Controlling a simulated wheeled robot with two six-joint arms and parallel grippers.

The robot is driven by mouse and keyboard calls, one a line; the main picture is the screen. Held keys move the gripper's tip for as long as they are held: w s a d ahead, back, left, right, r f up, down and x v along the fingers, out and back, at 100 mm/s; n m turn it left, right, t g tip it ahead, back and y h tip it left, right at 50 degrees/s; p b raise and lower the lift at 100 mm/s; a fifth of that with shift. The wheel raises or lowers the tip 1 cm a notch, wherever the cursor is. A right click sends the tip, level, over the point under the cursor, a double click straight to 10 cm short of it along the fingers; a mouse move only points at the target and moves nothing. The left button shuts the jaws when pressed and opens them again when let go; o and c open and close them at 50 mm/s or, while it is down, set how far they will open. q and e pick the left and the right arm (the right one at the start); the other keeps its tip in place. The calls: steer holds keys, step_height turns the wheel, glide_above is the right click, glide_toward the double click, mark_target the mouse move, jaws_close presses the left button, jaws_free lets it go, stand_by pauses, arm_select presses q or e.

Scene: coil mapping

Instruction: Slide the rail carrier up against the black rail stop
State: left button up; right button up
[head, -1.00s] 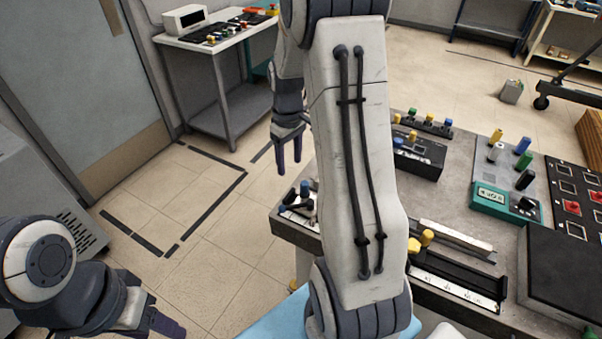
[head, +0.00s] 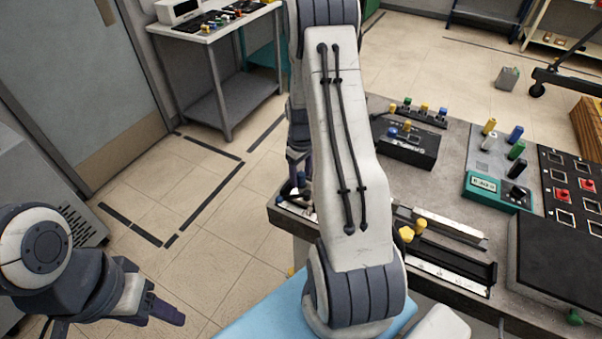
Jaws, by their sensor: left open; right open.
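A rail (head: 450,270) with a white scale strip lies along the front edge of the bench, running down to the right. Yellow knobs (head: 407,234) stand at its left end, partly behind my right arm. They may belong to the rail carrier, but its body is hidden. The black rail stop cannot be made out clearly. My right gripper (head: 299,163) is open, pointing down just above a blue-topped knob (head: 301,180) at the bench's left corner, partly hidden by my arm. My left gripper (head: 164,311) is open and empty at lower left, away from the bench.
A black box (head: 408,150) with knobs, a teal meter (head: 497,190), a switch panel (head: 570,190) and a dark flat-topped unit (head: 555,255) stand on the bench (head: 452,165). My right forearm crosses the middle of the view. The floor at left is clear.

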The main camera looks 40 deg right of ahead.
jaws_close()
stand_by(1.4)
